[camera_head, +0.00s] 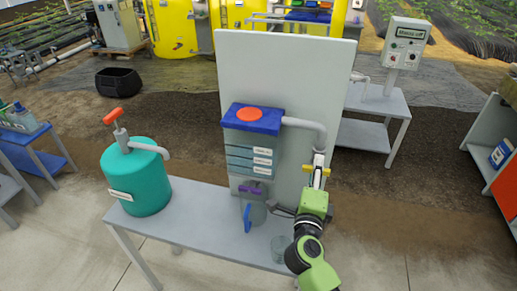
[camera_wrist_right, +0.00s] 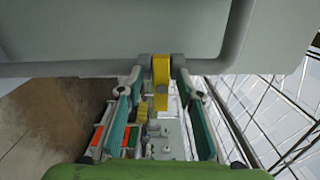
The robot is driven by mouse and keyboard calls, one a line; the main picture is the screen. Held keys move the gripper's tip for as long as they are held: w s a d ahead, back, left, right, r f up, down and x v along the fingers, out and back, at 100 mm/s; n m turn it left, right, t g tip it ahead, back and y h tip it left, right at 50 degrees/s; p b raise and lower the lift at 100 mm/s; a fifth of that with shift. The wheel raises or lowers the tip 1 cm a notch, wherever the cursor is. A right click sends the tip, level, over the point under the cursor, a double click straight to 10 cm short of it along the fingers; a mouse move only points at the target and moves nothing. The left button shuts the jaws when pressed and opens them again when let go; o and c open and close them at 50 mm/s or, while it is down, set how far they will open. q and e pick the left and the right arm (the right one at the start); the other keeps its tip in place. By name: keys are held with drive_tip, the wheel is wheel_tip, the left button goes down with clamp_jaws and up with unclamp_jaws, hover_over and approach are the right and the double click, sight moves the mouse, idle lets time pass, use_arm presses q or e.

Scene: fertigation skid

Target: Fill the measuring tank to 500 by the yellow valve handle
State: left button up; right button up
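The measuring tank (camera_head: 238,153) is a grey see-through box with a blue lid, an orange cap and several labelled level bands. I cannot read its level. A grey pipe (camera_head: 308,128) runs from its lid down to the yellow valve handle (camera_head: 325,171) on the right. My right gripper (camera_head: 317,182) reaches up to that handle from below. My left gripper is not in view.
A grey panel (camera_head: 285,75) stands behind the tank. Below the tank are a purple handle (camera_head: 250,189), a blue lever (camera_head: 247,218) and a clear beaker (camera_head: 279,248). A teal canister (camera_head: 143,185) stands at left on the grey bench (camera_head: 200,225).

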drive_tip(key=p+v, duration=0.2)
drive_tip(key=v, duration=0.5)
idle(0.5)
drive_tip(key=shift+r, duration=0.1)
idle(0.9)
